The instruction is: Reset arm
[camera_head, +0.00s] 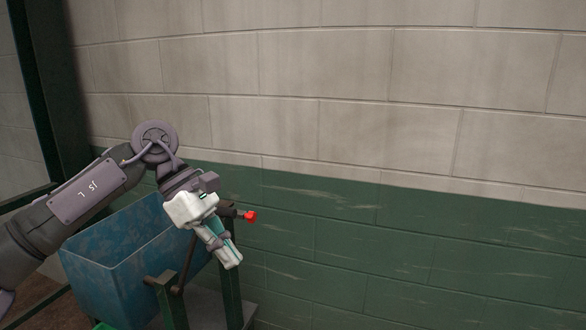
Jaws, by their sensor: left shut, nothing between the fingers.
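My left arm comes in from the left and bends down at the wrist. My left gripper (232,260) is shut and empty, its fingers pointing down and to the right. It hangs in front of a dark green post and beside a red knob (250,216) on a dark lever. I cannot tell whether the gripper touches the post or lever. My right gripper is not in view.
A worn blue bin (100,278) stands behind and below my left arm. A green frame with posts (232,290) stands at its right. A block wall (400,110), pale above and green below, closes off the back. A dark upright beam (35,90) is at the left.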

